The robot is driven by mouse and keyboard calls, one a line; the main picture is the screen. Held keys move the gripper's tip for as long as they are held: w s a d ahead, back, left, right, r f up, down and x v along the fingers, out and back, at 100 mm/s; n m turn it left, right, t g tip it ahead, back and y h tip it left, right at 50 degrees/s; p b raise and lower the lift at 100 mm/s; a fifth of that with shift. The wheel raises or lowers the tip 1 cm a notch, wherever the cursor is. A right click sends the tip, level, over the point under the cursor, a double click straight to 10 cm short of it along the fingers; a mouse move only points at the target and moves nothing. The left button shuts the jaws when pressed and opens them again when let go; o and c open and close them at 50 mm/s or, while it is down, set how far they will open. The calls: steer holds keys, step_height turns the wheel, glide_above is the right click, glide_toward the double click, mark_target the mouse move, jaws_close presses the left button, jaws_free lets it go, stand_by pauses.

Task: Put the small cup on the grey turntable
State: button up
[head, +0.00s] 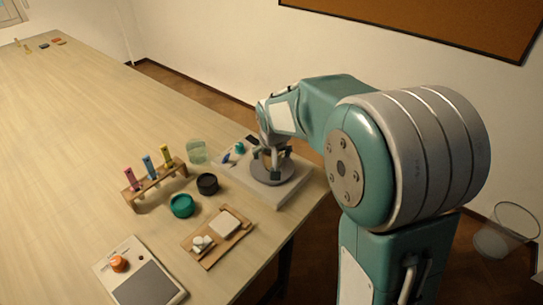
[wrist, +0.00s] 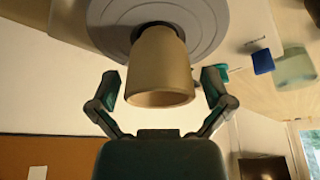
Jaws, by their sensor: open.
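The small cup (wrist: 160,62), plain tan, stands on the grey turntable (wrist: 216,22) near the middle of its disc. In the wrist view it appears upside down, with a dark band where its foot meets the disc. My gripper (wrist: 161,82) is open, with one finger on each side of the cup near its rim and a visible gap on both sides. In the head view my gripper (head: 272,164) is low over the turntable (head: 289,172) and mostly hides the cup.
Beside the turntable base are a blue item and a green glass (head: 197,152). A rack of coloured tubes (head: 156,187), a black pot (head: 207,184), a teal pot (head: 182,206), a wooden board (head: 204,259) and a scale (head: 146,287) stand nearby. The far table is mostly clear.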

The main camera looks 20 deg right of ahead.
steer(key=d+v, duration=0.1)
steer(key=v, duration=1)
steer(key=s+n+t, duration=0.1)
steer(key=s, duration=2.2)
steer(key=shift+s+a+n+y, duration=0.25)
steer(key=shift+s+n+y, duration=0.05)
steer(key=shift+s+n, duration=0.1)
